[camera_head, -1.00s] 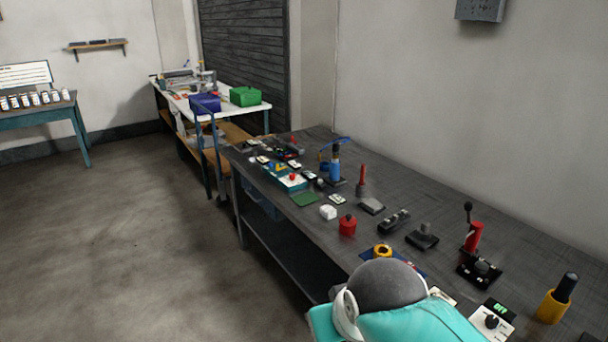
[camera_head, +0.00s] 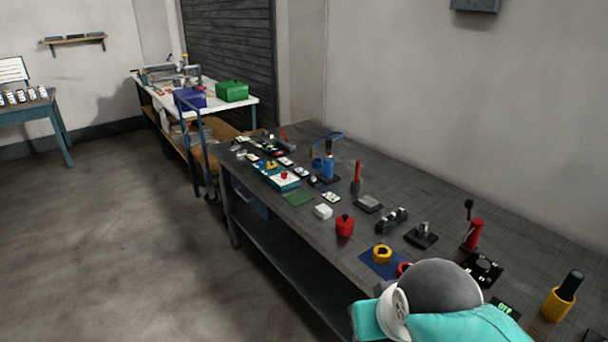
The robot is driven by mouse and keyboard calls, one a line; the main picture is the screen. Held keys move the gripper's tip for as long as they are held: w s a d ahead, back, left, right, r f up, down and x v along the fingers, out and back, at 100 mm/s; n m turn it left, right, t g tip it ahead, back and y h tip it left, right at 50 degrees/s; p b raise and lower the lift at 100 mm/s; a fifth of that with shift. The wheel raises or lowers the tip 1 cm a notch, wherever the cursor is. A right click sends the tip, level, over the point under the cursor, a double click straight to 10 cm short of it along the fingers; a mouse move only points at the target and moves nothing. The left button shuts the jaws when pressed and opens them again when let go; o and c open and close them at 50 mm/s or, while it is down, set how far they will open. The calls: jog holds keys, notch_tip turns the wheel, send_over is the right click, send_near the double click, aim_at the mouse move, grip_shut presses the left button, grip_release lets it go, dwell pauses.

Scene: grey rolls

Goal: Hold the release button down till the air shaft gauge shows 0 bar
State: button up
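No part is clearly readable as the release button or the air shaft gauge. A teal box with a red button (camera_head: 284,176) stands on the dark bench (camera_head: 440,205) among small parts. A small green-lit display (camera_head: 506,307) sits at the bench's near end, partly hidden by my arm; its reading is too small to tell. My teal and grey arm (camera_head: 440,290) crosses the bottom right of the head view. My gripper is not in view.
On the bench stand a red pot (camera_head: 344,226), a yellow ring (camera_head: 382,253) on a blue mat, a red lever device (camera_head: 473,236) and a yellow holder (camera_head: 557,305). A white table (camera_head: 220,97) with purple and green boxes stands behind. The floor at left is clear.

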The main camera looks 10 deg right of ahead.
jog(key=shift+d, duration=0.1)
grip_shut()
dwell(1.8)
